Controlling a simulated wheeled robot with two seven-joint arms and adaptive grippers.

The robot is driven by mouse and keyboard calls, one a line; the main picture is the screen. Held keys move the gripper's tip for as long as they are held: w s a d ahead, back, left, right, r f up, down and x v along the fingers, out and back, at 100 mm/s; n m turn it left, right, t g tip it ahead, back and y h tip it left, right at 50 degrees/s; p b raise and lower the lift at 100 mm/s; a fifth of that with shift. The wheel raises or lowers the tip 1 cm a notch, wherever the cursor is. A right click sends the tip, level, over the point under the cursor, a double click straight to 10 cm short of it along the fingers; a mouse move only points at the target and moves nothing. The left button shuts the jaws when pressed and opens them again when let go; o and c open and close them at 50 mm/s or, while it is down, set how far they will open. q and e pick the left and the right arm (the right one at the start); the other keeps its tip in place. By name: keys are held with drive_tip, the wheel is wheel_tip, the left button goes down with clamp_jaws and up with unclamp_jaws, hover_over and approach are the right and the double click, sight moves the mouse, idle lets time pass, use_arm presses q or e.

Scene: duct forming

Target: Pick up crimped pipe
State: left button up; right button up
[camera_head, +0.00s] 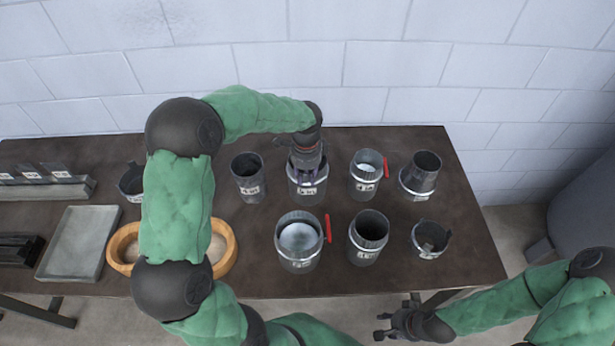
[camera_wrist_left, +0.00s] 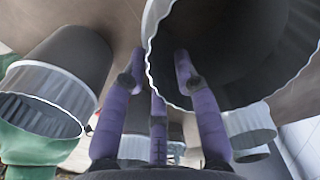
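Several grey metal pipes with paper labels stand upright on the dark table. One pipe (camera_head: 307,190) in the back row is under my left gripper (camera_head: 307,165), which points down at its top. In the left wrist view, a large pipe (camera_wrist_left: 240,50) with a wavy, crimped-looking rim shows close by. My left gripper's purple fingers (camera_wrist_left: 158,72) are apart, one over the dark opening and one outside the rim; contact cannot be told. My right gripper (camera_head: 379,327) is open and empty off the table's front edge.
Other pipes (camera_head: 248,178) (camera_head: 368,238) (camera_head: 300,240) stand close on both sides and in front. Red-handled clamps (camera_head: 327,228) sit on some.

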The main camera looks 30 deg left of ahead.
sight(307, 196)
use_arm(q)
drive_tip(key=f, duration=0.3)
drive_tip(key=f+b, duration=0.1)
drive_tip(key=f, duration=0.1)
drive_tip(key=shift+s+d, duration=0.2)
drive_tip(key=shift+s, duration=0.05)
drive_tip(key=c, duration=0.5)
drive_tip(key=shift+w+f, duration=0.1)
drive_tip(key=shift+w, duration=0.1)
clamp_jaws()
